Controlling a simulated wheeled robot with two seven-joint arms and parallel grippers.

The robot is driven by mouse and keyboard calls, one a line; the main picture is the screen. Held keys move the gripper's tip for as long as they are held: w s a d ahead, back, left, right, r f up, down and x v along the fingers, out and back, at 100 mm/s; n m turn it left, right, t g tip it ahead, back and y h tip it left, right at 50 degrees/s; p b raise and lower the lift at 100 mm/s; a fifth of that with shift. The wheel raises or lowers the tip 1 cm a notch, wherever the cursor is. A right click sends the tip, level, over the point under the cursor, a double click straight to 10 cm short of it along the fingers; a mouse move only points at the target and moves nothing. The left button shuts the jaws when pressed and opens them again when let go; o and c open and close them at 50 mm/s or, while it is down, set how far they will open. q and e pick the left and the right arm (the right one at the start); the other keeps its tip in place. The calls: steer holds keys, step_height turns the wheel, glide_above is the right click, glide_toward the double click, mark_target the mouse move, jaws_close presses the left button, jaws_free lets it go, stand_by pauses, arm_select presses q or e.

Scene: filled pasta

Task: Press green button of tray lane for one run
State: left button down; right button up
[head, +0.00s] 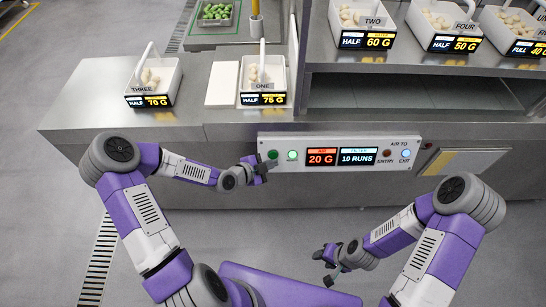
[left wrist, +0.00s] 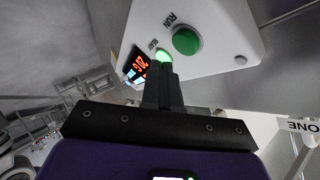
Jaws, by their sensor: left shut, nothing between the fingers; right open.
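The white control panel (head: 345,162) is on the counter's front face. At its left end is a dark green button (head: 272,154), and to the right of it a lit green light (head: 292,155). In the left wrist view the dark green button (left wrist: 186,41), marked RUN, is big and uncovered, and the small lit light (left wrist: 163,55) is just past my fingertips. My left gripper (head: 262,168) is shut and empty, close in front of the panel's left end; its shut fingers (left wrist: 163,72) point at the panel. I cannot tell contact. My right gripper (head: 328,264) is open, low and away.
The panel's displays (head: 340,157) read 20 G and 10 RUNS. Above on the counter stand bin THREE (head: 152,82) and bin ONE (head: 263,80), with a white pad (head: 222,84) between them. Bins TWO (head: 362,22) and FOUR (head: 442,25) stand on the raised shelf.

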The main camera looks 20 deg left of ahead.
mark_target(273, 155)
arm_select(q)
steer(key=shift+w+a+f, duration=0.15)
steer(key=shift+w+f, duration=0.1)
steer(key=shift+w, duration=0.3)
stand_by(1.7)
steer(key=shift+w+a+f+b, duration=0.1)
steer(key=shift+w+f+b, duration=0.05)
steer(key=shift+w+b, duration=0.35)
